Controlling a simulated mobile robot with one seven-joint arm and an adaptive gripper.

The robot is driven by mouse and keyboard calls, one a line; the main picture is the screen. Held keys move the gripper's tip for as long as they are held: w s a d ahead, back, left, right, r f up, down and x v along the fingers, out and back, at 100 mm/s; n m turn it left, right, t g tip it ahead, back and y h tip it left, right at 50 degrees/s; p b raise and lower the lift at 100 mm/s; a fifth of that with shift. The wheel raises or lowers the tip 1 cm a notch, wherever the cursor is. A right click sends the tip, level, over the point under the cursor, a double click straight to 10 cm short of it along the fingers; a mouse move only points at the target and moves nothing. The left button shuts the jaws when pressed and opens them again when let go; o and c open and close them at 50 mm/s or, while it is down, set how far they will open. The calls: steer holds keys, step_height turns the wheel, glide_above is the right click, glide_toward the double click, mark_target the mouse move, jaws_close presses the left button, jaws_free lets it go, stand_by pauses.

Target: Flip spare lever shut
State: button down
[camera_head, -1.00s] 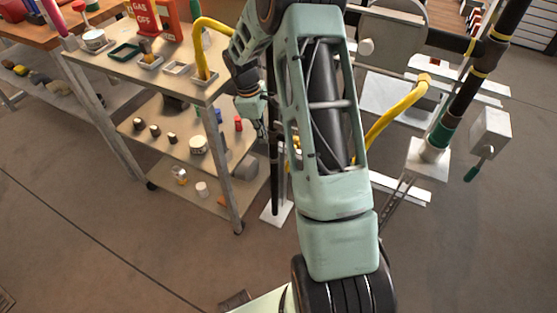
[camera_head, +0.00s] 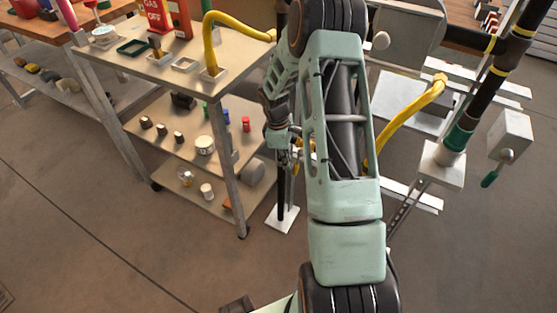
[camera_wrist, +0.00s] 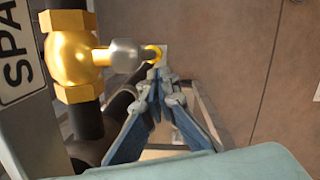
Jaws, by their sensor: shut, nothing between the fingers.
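In the wrist view a brass valve body (camera_wrist: 72,55) sits on a dark vertical pipe, beside a sign reading "SPA", partly cut off. A grey stem (camera_wrist: 125,55) sticks out of the valve to the right and ends in a small yellow piece (camera_wrist: 152,53), which seems to be the lever, seen nearly end-on. My gripper (camera_wrist: 158,75) is shut and empty, its fingertips just below the yellow piece; I cannot tell whether they touch. In the head view my gripper (camera_head: 284,160) is beside the dark stand pole, and my arm hides most of the valve.
A shelf cart (camera_head: 150,68) with small parts stands to the left. A yellow hose (camera_head: 207,45) rises from it. On the right are a dark pipe (camera_head: 482,95) and a grey box (camera_head: 510,135) with a green-handled lever (camera_head: 490,179). The floor in front is clear.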

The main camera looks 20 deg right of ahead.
steer(key=shift+s+d, duration=0.15)
steer(key=shift+d, duration=0.05)
steer(key=shift+s+d+f+p, duration=0.2)
steer(key=shift+s+d+p, duration=0.15)
steer(key=shift+s+d, duration=0.15)
steer(key=w+a+r+p, duration=0.2)
steer(key=w+a+r, duration=0.2)
steer(key=r, duration=0.6)
steer(key=shift+a+p, duration=0.35)
steer(key=shift+a, duration=0.4)
